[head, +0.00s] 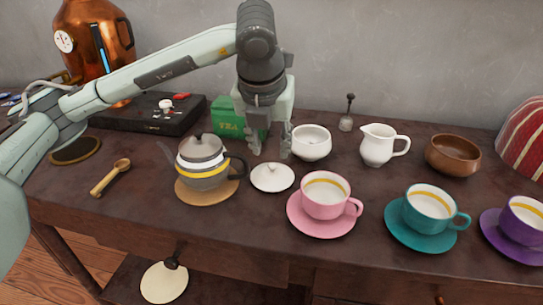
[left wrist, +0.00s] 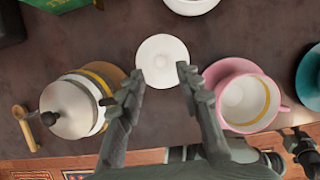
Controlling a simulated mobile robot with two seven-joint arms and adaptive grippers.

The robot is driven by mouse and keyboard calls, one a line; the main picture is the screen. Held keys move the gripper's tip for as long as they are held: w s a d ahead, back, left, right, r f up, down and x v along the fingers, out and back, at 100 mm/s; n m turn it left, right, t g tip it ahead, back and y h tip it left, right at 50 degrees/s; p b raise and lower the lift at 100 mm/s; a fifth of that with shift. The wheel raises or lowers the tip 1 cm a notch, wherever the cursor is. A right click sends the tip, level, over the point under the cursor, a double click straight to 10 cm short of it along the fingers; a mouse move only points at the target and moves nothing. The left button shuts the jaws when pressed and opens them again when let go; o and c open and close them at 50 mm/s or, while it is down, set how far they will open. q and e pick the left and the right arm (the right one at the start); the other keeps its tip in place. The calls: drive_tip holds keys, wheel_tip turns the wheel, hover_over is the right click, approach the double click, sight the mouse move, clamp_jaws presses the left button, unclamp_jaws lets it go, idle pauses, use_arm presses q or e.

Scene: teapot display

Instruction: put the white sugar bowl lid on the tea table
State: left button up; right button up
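The white sugar bowl lid (head: 272,177) lies on the tea table (head: 255,220), between the teapot (head: 203,162) and the pink cup (head: 326,195). The lid also shows in the left wrist view (left wrist: 163,61), just beyond my fingertips. The white sugar bowl (head: 311,142) stands open behind the lid, to its right. My left gripper (head: 271,150) points down above and behind the lid. Its fingers are spread and empty in the left wrist view (left wrist: 157,80). I cannot tell its exact height above the lid.
The grey, white and yellow teapot sits on a round mat left of the lid. A green tea box (head: 236,117) stands behind. A white creamer (head: 382,145), wooden bowl (head: 453,154) and teal cup (head: 430,203) are to the right. Bare table lies in front of the lid.

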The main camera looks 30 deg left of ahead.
use_arm(q)
drive_tip(key=v, duration=0.6)
use_arm(e)
drive_tip(key=shift+s+f, duration=0.3)
drive_tip(key=shift+s, duration=0.1)
use_arm(q)
drive_tip(key=shift+r, duration=0.1)
